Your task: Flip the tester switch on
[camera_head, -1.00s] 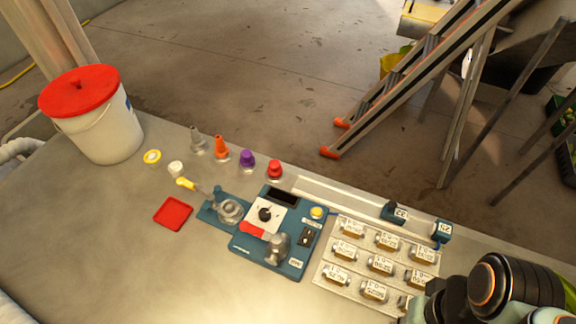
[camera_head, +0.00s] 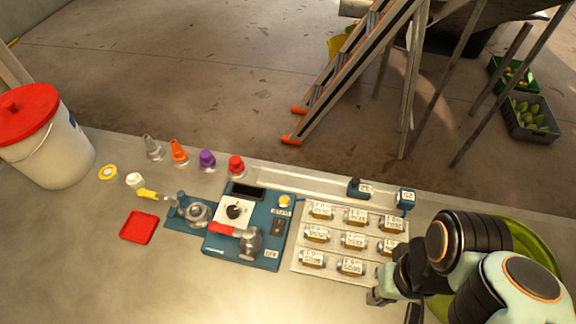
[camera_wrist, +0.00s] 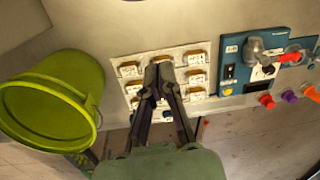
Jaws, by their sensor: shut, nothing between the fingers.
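The blue tester (camera_head: 215,247) lies on the bench, with a dial, a red-handled metal part and a yellow button on top. Its small dark switch (camera_head: 278,227) is on the right side of its face; I cannot tell which way it is set. In the wrist view the tester (camera_wrist: 282,40) is at the upper right, with the switch (camera_wrist: 231,71) near its left edge. My gripper (camera_wrist: 159,74) is shut and empty above the tray of small labelled weights. In the head view my gripper (camera_head: 376,297) is right of the tester, apart from it.
The tray of labelled pieces (camera_head: 298,262) lies between my gripper and the tester. Colored caps, including a red one (camera_head: 236,164), stand behind it. A red square dish (camera_head: 139,227), a lidded white bucket (camera_head: 62,155) and a green bucket (camera_wrist: 75,75) are around.

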